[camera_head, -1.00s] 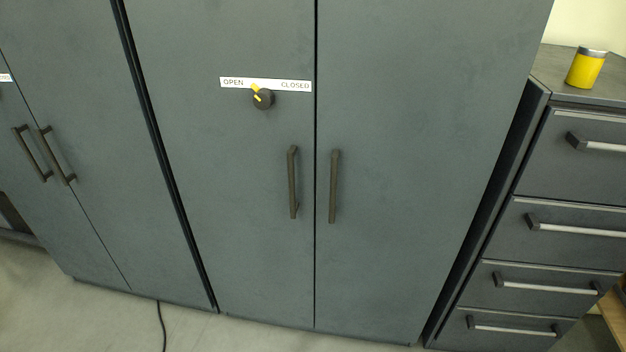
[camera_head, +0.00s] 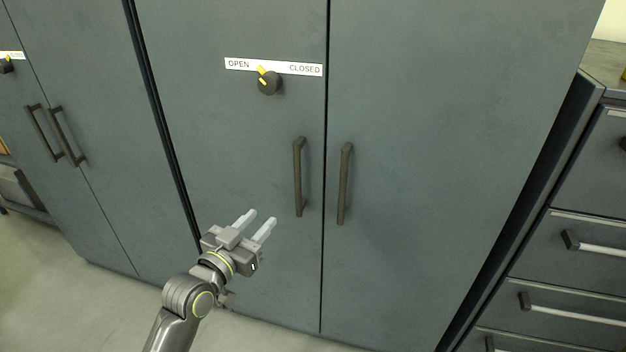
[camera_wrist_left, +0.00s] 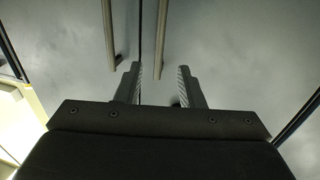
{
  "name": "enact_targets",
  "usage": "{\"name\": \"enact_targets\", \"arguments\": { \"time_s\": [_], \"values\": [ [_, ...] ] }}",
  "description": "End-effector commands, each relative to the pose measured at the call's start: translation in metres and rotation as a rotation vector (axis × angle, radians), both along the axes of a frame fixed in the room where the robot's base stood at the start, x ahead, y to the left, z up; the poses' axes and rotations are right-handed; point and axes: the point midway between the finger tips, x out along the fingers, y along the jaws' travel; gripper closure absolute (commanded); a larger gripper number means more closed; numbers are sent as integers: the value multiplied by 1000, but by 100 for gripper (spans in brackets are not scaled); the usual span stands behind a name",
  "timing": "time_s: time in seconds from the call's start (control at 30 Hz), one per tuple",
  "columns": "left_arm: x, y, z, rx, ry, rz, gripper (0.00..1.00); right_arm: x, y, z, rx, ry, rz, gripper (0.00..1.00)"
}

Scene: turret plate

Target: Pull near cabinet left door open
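The near cabinet's left door (camera_head: 225,150) is closed, with a dark vertical bar handle (camera_head: 298,177) near its right edge. My right gripper is not in view.
The right door (camera_head: 430,130) is closed, with its own handle (camera_head: 345,184) close beside the left one. Another cabinet with paired handles (camera_head: 67,137) stands at left. A drawer unit (camera_head: 575,245) stands at right. Bare floor (camera_head: 110,310) lies in front.

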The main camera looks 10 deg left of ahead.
Motion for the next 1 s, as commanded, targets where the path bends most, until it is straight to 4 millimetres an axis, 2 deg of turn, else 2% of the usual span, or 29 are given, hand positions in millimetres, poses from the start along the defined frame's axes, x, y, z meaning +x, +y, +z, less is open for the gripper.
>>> {"name": "enact_targets", "arguments": {
  "time_s": [0.17, 0.7, 1.0],
  "values": [
    [20, -5, 2, -4, -1, -1, 65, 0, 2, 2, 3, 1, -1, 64],
    [120, -29, 1, -2, 0, 0, 65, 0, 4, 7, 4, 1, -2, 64],
    [157, -37, 0, -2, 1, 0, 65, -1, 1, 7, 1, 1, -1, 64]
  ]
}}
